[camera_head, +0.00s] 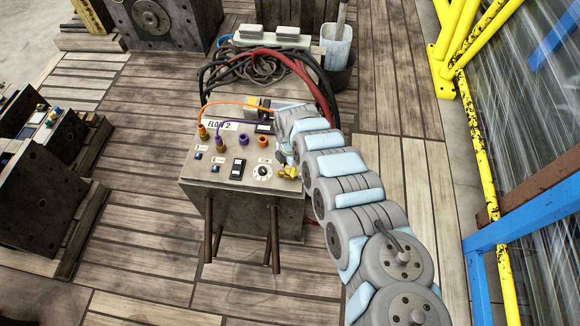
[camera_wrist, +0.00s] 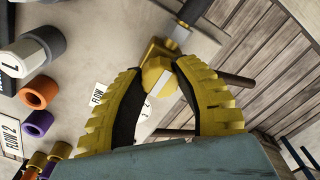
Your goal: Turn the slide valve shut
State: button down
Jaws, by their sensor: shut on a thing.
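The slide valve (camera_wrist: 158,76) is a yellow block with a pale flat face, near the top middle of the wrist view. A grey metal bar joins it at the upper right. My gripper (camera_wrist: 161,86) has two curved yellow ribbed fingers, one on each side of the valve, shut on it. In the head view, my arm reaches down to the right edge of the control box top. A small yellow part (camera_head: 289,172) shows there; I cannot tell whether it is valve or finger. The valve's exact turn angle is unclear.
The metal control box (camera_head: 232,190) carries a FLOW 2 label (camera_head: 222,126), a dial (camera_head: 262,172), switches and coloured sockets. Orange and purple leads cross its top. Thick hoses (camera_head: 265,66) lie behind. A yellow and blue frame (camera_head: 490,210) stands at right. Planked floor lies open in front.

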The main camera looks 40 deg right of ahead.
jog(key=shift+m, duration=0.3)
jog(key=m+p, duration=0.2)
jog(key=shift+a+r+m, duration=0.1)
jog(key=shift+m, duration=0.2)
jog(key=m+p, duration=0.2)
jog(key=m, duration=0.3)
jog(key=shift+p, duration=0.35)
jog(key=m, duration=0.6)
jog(key=shift+f+m, duration=0.25)
jog(key=shift+m, duration=1.55)
jog(key=shift+r, duration=0.1)
jog(key=c, duration=0.7)
grip_release()
